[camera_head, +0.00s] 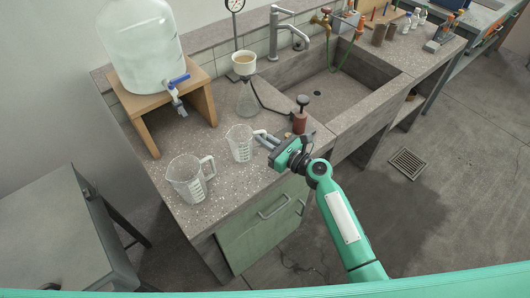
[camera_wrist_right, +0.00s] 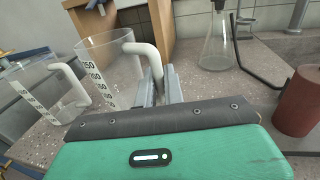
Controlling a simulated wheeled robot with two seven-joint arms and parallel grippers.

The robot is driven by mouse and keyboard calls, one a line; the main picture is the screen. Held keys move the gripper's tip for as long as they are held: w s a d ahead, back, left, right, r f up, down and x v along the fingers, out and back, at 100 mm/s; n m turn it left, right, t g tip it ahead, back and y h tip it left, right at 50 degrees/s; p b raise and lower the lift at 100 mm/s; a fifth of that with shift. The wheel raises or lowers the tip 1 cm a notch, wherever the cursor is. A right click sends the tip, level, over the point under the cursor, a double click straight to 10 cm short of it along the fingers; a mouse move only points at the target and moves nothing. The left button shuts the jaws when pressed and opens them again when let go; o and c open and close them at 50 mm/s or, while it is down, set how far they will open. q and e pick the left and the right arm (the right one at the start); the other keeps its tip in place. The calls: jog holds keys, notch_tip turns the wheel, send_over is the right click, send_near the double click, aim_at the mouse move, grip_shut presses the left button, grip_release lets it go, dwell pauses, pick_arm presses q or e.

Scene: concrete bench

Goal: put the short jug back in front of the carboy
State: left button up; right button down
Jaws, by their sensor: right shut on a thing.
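The carboy (camera_head: 140,45) is a large clear bottle with a blue tap, on a wooden stand at the back left of the bench. My right gripper (camera_head: 266,140) is shut on the white handle of a clear graduated jug, which I take as the short jug (camera_head: 238,146). The jug is upright, right of and nearer than the stand; I cannot tell whether its base touches the bench. In the wrist view the short jug (camera_wrist_right: 98,62) stands left of my fingers (camera_wrist_right: 160,88). A second clear jug (camera_head: 186,182) stands at the front left. My left gripper is out of view.
The bench top (camera_head: 180,135) between the stand and the second jug is clear.

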jog(key=shift+f, duration=0.35)
notch_tip(320, 180, down, 4)
jog(key=shift+f+b, duration=0.2)
jog(key=shift+b, duration=0.3)
jog(key=c, duration=1.5)
grip_release()
